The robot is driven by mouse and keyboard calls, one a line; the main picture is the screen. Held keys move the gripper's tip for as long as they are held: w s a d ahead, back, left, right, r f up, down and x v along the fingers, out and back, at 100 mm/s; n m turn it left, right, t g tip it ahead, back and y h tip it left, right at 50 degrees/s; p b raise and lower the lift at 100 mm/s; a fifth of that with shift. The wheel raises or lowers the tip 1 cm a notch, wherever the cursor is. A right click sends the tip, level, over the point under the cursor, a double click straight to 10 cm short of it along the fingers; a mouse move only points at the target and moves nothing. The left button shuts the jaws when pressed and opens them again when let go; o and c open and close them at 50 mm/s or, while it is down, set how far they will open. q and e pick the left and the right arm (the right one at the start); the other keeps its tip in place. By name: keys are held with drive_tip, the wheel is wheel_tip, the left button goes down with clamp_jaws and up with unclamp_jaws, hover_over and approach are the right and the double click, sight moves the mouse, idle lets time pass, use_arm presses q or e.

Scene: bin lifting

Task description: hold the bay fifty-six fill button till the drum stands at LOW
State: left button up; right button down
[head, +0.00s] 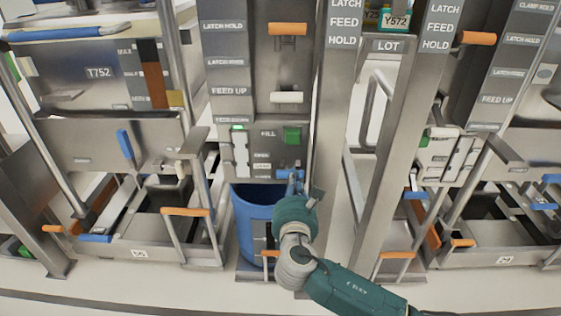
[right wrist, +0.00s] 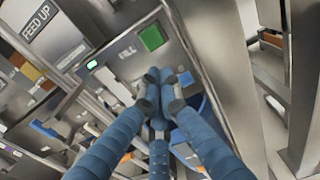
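The green button (head: 292,135) is on a steel panel beside the printed word FILL. It also shows in the right wrist view (right wrist: 152,38). My left gripper is not in view.
A steel upright (head: 338,130) stands close right of my right gripper. An orange handle (head: 287,29) and a white handle (head: 286,97) project above the button. Orange-handled frames (head: 185,212) stand left of the drum. Similar bays flank both sides. Pale floor is in front.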

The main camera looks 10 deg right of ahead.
sight(292, 139)
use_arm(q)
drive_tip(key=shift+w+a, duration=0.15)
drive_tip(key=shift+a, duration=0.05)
use_arm(e)
drive_tip(key=shift+s+a+r+n+t, duration=0.1)
drive_tip(key=shift+a+r+n+t, duration=0.05)
drive_tip(key=shift+r, duration=0.25)
drive_tip(key=shift+s+a+r+n+t, duration=0.1)
drive_tip(key=shift+a+r+n+t, duration=0.05)
drive_tip(key=shift+r, duration=0.25)
drive_tip(key=b+x, duration=0.3)
drive_tip(key=x, duration=0.9)
drive_tip(key=shift+w+d+f, duration=0.15)
drive_tip(key=shift+w, duration=0.1)
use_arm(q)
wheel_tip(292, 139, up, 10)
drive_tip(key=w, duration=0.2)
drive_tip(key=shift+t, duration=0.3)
use_arm(e)
drive_tip(key=shift+w+d, duration=0.15)
drive_tip(key=shift+w, duration=0.55)
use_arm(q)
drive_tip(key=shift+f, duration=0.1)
